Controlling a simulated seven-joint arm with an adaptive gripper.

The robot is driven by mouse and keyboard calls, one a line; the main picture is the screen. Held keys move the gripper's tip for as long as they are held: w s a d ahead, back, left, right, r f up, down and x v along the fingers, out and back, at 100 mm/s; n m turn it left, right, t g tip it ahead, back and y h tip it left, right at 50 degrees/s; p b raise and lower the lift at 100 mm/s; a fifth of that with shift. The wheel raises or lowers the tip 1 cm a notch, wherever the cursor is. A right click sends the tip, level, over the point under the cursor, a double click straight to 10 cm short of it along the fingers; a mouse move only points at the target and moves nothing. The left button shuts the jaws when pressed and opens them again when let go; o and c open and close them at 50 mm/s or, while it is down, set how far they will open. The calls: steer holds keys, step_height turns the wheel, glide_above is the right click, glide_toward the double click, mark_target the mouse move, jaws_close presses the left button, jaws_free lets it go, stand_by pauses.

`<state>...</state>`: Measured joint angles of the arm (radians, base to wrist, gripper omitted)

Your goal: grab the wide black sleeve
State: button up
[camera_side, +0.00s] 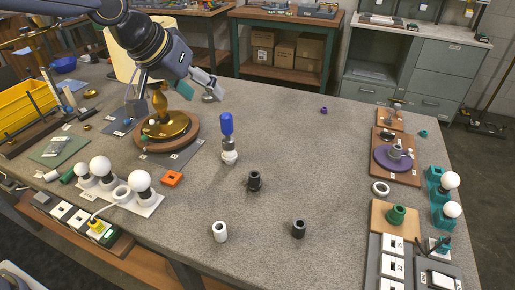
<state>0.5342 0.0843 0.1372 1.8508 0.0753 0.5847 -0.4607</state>
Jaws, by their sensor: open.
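Two black sleeves stand upright on the grey table. One black sleeve (254,181) is near the middle, with a broader, stepped outline. The other black sleeve (299,229) is plainer and stands nearer the front, to the right. I cannot tell for sure which is the wide one; the middle one looks broader. My gripper (200,92) is open and empty at the upper left, above the table and apart from both sleeves. Neither sleeve is covered by it.
A white sleeve (220,231) stands at the front. A brass lamp base (166,127) is at left, and a purple disc (393,156) at right.

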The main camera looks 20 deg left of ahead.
steer(key=d+f+m+g, duration=0.1)
steer(key=d+f+m, duration=0.2)
steer(key=d+f, duration=0.75)
steer(key=m+g, duration=0.2)
glide_toward(299, 225)
steer(key=x, duration=0.5)
steer(key=shift+s+f, duration=0.15)
steer(key=shift+f, duration=0.15)
steer(key=shift+w+x, duration=0.1)
steer(key=shift+x, duration=1.45)
steer(key=shift+w+x, duration=0.15)
steer(key=shift+x, duration=1.4)
steer(key=shift+r, duration=0.1)
steer(key=c, duration=1.1)
